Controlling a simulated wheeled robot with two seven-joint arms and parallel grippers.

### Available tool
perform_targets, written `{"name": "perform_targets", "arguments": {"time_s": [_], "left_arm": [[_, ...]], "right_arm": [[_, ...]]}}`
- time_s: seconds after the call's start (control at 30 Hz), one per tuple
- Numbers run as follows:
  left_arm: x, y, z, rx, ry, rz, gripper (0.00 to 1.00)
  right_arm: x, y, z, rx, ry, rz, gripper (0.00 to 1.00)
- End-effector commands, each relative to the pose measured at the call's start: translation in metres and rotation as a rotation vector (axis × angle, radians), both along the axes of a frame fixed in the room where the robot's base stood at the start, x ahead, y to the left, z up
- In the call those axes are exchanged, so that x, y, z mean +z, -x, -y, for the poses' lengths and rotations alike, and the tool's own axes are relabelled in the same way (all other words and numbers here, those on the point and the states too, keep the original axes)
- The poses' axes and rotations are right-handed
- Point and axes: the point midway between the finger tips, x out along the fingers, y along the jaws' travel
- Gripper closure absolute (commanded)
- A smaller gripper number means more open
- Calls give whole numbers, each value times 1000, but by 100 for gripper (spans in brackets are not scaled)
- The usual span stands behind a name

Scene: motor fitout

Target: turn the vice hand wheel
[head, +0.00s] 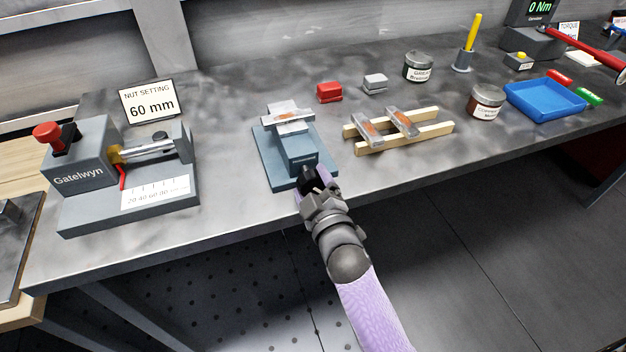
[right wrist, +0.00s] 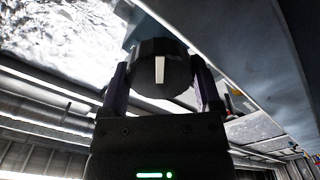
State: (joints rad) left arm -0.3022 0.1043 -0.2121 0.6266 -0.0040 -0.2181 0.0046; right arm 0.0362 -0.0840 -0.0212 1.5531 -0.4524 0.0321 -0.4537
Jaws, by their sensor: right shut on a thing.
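The blue-grey vice (head: 285,152) stands on the bench near its front edge, left of centre in the head view. A flat metal piece with an orange patch (head: 288,114) lies at its top. My right gripper (head: 314,178) is at the front of the vice. In the right wrist view its two fingers (right wrist: 162,82) are shut on the dark round hand wheel (right wrist: 160,62), which has a white mark pointing down the picture. In the head view the gripper mostly hides the wheel. My left gripper is not in view.
Left is a Gatelwyn fixture (head: 80,165) with a red knob and a "60 mm" sign (head: 148,101). Right of the vice, two metal pieces lie on wooden rails (head: 436,126).

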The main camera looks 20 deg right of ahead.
Motion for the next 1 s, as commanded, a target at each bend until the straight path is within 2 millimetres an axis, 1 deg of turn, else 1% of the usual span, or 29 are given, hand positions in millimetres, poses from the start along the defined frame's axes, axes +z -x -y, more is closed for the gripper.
{"name": "perform_targets", "arguments": {"time_s": [0.03, 0.5, 1.0], "left_arm": [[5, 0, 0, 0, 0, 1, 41], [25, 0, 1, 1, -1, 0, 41], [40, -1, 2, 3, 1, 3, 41]], "right_arm": [[3, 0, -1, 2, -44, -1, 77], [4, 0, 0, 1, -489, -15, 77], [4, -1, 3, 2, -960, -28, 77]]}}
